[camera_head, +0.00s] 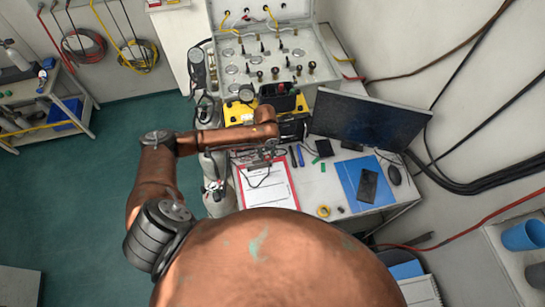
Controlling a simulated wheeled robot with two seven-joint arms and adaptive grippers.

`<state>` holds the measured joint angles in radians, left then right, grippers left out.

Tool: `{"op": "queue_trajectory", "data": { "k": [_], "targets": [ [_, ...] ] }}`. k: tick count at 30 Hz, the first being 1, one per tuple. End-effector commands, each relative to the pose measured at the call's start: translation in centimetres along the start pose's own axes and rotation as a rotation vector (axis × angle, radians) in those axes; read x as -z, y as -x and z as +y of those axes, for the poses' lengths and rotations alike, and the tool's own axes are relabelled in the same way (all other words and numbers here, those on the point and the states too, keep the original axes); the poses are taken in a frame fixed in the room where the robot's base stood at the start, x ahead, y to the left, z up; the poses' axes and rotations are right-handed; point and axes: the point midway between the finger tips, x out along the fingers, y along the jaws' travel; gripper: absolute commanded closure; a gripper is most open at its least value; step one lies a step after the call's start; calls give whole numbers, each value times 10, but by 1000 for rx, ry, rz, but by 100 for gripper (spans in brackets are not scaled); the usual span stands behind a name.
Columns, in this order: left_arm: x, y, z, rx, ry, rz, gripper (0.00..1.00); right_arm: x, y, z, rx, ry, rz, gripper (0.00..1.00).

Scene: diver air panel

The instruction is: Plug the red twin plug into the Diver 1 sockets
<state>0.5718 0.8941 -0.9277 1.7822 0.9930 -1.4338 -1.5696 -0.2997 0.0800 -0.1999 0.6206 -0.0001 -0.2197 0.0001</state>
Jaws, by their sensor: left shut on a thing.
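My left gripper (270,152) is low over the desk, beyond the top edge of the red clipboard, at the end of my copper-coloured arm. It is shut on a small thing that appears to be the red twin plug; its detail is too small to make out. A thin dark cable lies over the clipboard just below the gripper. A yellow unit with a black top (238,112) stands behind the arm, partly covered by it. The Diver 1 sockets cannot be made out, and no label is readable. My right gripper is not in view.
A panel of gauges and valves (262,55) stands at the back. A dark monitor (368,118) is right of the gripper. The red-edged clipboard (266,187), a blue folder (352,178), a phone (368,186) and a mouse (394,175) lie on the desk.

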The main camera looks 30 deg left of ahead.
Motion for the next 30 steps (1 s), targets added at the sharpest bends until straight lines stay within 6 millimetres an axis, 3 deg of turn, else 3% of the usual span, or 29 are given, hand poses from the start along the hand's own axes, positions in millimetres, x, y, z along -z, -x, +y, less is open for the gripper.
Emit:
{"op": "queue_trajectory", "data": {
  "k": [30],
  "targets": [
    [-45, 37, 79, -1, 3, -1, 100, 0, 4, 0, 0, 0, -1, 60]
  ]
}}
